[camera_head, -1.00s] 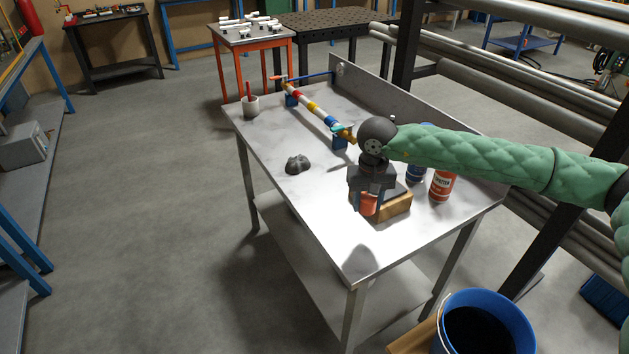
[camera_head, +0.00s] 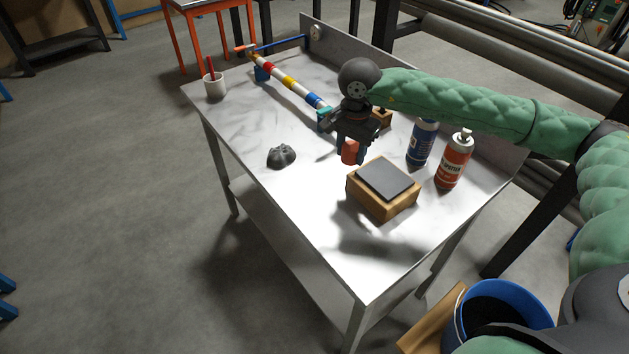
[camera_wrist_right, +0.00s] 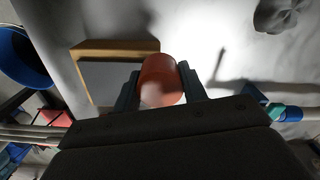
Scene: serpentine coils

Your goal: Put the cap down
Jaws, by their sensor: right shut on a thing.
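My right gripper (camera_head: 350,152) is shut on an orange-red cap (camera_head: 350,151) and holds it above the metal table (camera_head: 300,195), just behind and left of a wooden block with a dark grey top plate. In the right wrist view the cap (camera_wrist_right: 161,80) sits between the two fingers, with the wooden block (camera_wrist_right: 115,45) beside it on the left. The cap looks clear of the table, and a shadow lies on the top. My left gripper is not in view.
The wooden block (camera_head: 383,203) stands near the front. A red spray can (camera_head: 455,160) and a blue can (camera_head: 421,143) stand to its right. A dark lump (camera_head: 281,157) lies left. A striped tube (camera_head: 290,82) and a white cup (camera_head: 215,88) are farther back. The left-front tabletop is clear.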

